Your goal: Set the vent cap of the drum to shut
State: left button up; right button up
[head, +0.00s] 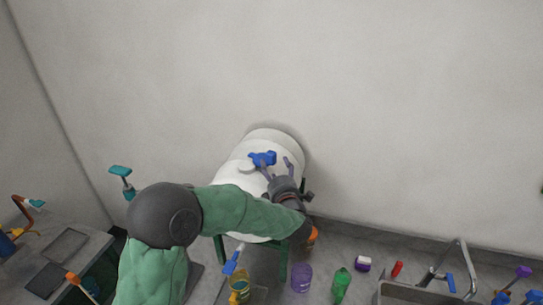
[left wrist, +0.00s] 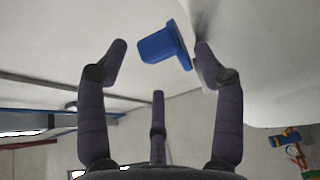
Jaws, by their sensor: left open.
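The white drum (head: 236,177) lies on a green stand (head: 283,262) against the wall. The blue vent cap (head: 262,158) is on top of the drum; it also shows in the left wrist view (left wrist: 160,46), tilted, between my finger ends. A small pale round part sits beside it. I cannot tell whether the cap is open or shut. My left gripper (head: 277,168) is open and empty, its fingers spread close to the cap. In the left wrist view, the right finger is close to the cap's base; contact is unclear. My right gripper is out of view. My left arm hides part of the drum.
A counter below the drum holds a yellow jar (head: 240,284), a purple jar (head: 301,277), a green bottle (head: 341,283) and a sink (head: 425,291) with a tap. A teal-handled valve (head: 121,172) stands left of my arm. The wall is close behind the drum.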

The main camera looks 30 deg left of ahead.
aim_at(272, 162)
pick_arm(q)
jog(key=p+x, duration=0.1)
jog(key=x, duration=0.5)
grip_shut()
